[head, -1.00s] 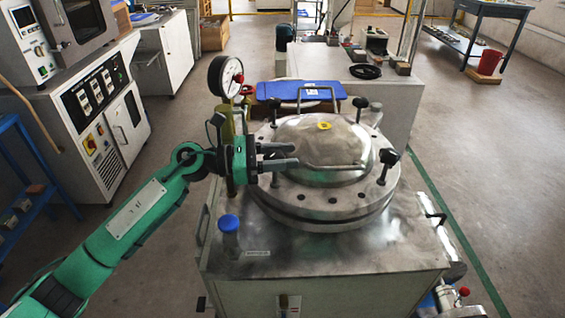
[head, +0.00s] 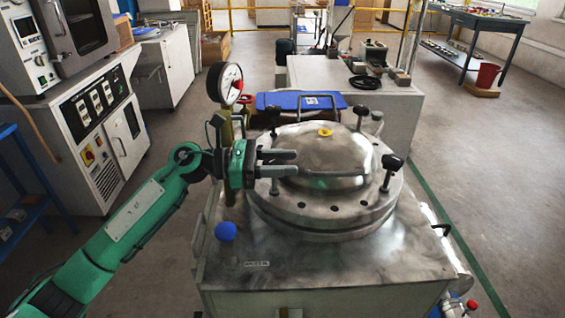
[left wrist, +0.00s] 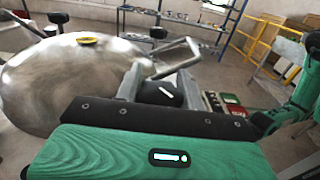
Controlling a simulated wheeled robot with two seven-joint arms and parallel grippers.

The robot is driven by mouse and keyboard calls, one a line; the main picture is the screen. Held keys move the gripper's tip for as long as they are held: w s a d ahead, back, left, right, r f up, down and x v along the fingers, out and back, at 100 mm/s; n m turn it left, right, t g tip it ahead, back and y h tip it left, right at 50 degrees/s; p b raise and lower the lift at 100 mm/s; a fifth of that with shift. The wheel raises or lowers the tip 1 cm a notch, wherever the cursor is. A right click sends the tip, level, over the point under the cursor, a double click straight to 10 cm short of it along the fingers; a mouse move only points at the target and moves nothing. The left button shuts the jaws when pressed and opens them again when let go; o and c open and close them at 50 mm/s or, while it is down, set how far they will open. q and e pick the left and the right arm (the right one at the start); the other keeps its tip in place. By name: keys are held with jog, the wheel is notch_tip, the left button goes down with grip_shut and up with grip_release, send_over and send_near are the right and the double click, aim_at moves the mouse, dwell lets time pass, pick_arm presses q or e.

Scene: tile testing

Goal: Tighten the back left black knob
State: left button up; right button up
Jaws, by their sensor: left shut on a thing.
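The round metal lid (head: 335,205) sits on the steel machine, with a shiny dome (head: 318,150) and several black knobs on stems around its rim. My left gripper (head: 280,162) reaches in from the left at the lid's left rim. Its fingers are shut on a black knob (left wrist: 160,92), seen between them in the left wrist view; in the head view the fingers mostly hide this knob, and its stem shows below. Another black knob (head: 274,111) stands farther back on the left. Other black knobs stand at back right (head: 361,111) and front right (head: 392,162). My right gripper is out of view.
A pressure gauge (head: 225,83) stands just behind my left gripper. A blue ball-shaped cap (head: 226,231) stands at the machine top's front left. A metal handle bar (head: 318,98) rises behind the dome. The front of the machine top is clear.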

pick_arm(q)
jog(key=shift+r, duration=0.15)
jog(key=o, duration=1)
jog(key=a, duration=1.3)
jog(key=shift+w+a, duration=0.15)
jog(key=shift+a, duration=0.25)
